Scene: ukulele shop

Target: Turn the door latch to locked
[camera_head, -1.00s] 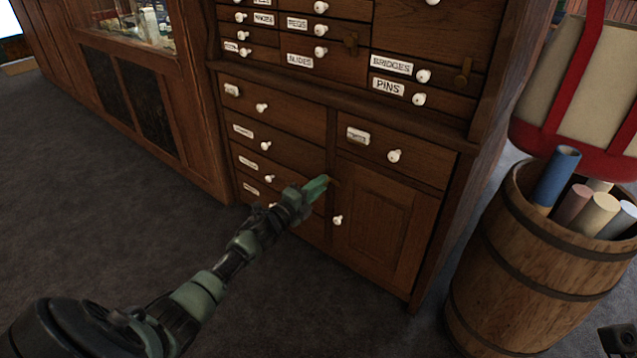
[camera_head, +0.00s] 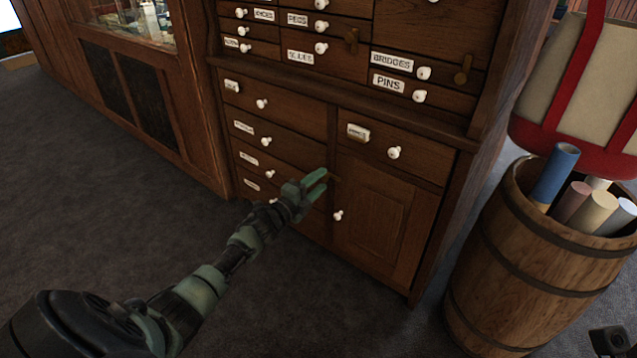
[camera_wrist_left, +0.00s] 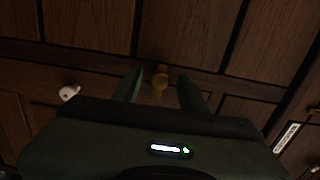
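A small brass latch (camera_wrist_left: 160,78) shows in the left wrist view, on the wooden cabinet front between my two fingers. In the head view only a small dark piece of this latch (camera_head: 335,178) shows, at the upper left edge of the cabinet door (camera_head: 378,218). My left gripper (camera_head: 316,180) is open, its fingertips close to the latch. The fingers stand on either side of it in the left wrist view (camera_wrist_left: 160,88), with gaps; I cannot tell whether either touches it. My right gripper's fingers are not in view.
White knobs sit on the door (camera_head: 338,215) and on the drawer above (camera_head: 393,153). A barrel of rolled tubes (camera_head: 530,270) stands at the right. The carpet (camera_head: 100,210) at left is clear.

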